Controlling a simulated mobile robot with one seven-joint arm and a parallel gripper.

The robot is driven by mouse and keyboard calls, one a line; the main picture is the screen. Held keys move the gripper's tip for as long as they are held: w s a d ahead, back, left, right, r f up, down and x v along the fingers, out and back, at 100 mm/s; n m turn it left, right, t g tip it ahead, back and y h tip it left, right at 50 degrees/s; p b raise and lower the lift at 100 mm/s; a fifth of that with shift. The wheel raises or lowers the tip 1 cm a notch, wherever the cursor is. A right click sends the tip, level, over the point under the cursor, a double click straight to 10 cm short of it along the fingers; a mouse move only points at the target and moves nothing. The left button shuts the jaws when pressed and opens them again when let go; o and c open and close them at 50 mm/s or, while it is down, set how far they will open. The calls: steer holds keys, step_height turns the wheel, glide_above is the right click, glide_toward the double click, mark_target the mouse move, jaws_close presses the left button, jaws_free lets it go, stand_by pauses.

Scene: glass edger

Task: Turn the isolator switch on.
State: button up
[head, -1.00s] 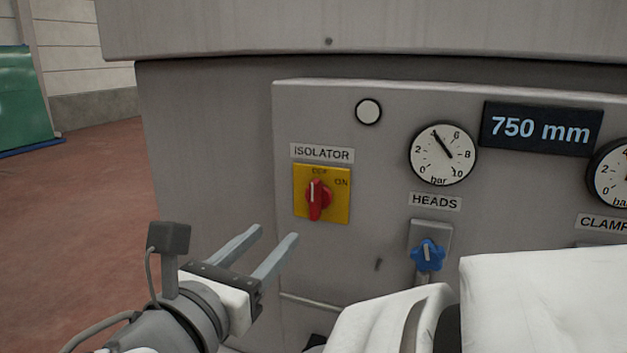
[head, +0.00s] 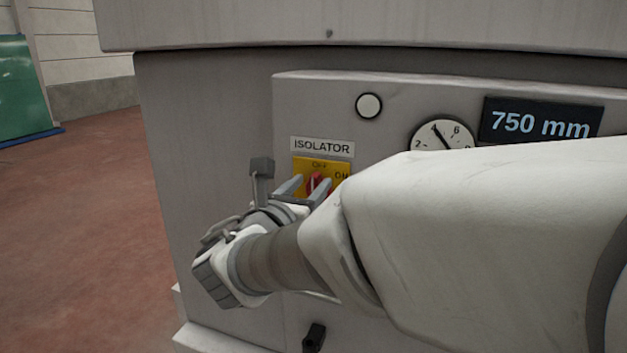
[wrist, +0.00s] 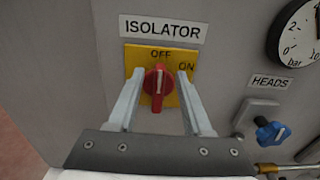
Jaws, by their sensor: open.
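The isolator switch is a red knob (wrist: 158,88) on a yellow plate (wrist: 133,60) marked OFF at the top and ON at the upper right. In the wrist view the knob's white line stands nearly upright, toward OFF. In the head view the red knob (head: 315,183) shows only partly, behind my fingers. My gripper (wrist: 158,98) is open, with one finger on each side of the knob; I cannot tell whether either touches it. In the head view my gripper (head: 309,187) is in front of the yellow plate (head: 300,165).
An ISOLATOR label (head: 322,146) is above the switch. A pressure gauge (head: 443,136) and a 750 mm display (head: 541,118) are to the right. A blue HEADS knob (wrist: 271,132) is at the lower right in the wrist view. Open floor (head: 80,230) lies to the left.

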steer(key=shift+w+d, duration=0.25)
steer(key=shift+w, duration=0.45)
jaws_close()
